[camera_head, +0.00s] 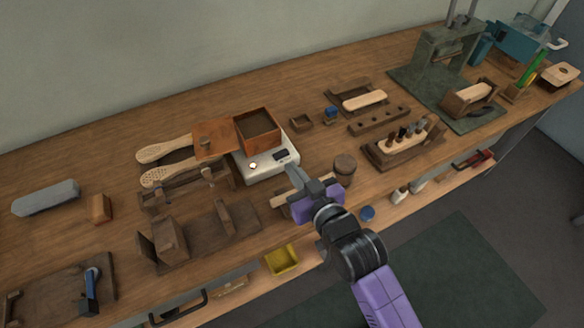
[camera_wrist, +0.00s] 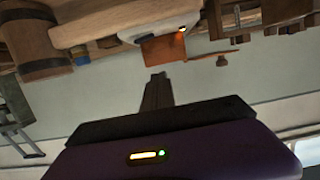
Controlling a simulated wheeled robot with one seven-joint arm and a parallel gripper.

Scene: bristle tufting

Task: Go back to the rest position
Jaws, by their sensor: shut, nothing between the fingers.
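My gripper (camera_head: 299,177) is shut and empty. In the head view it is over the front part of the workbench (camera_head: 90,150), just in front of the white scale (camera_head: 262,168). An open wooden box (camera_head: 258,130) stands on the scale, with its orange-brown lid (camera_head: 215,138) to the left. In the wrist view my gripper's fingers (camera_wrist: 157,78) are together, with no object at the tips.
A round wooden pot (camera_head: 345,170) stands close to the right of my gripper. Wooden fixtures (camera_head: 165,240) lie to the left. A rack with handled tools (camera_head: 403,143) and a green press (camera_head: 450,45) stand to the right. A yellow bin (camera_head: 281,260) sits below the bench edge.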

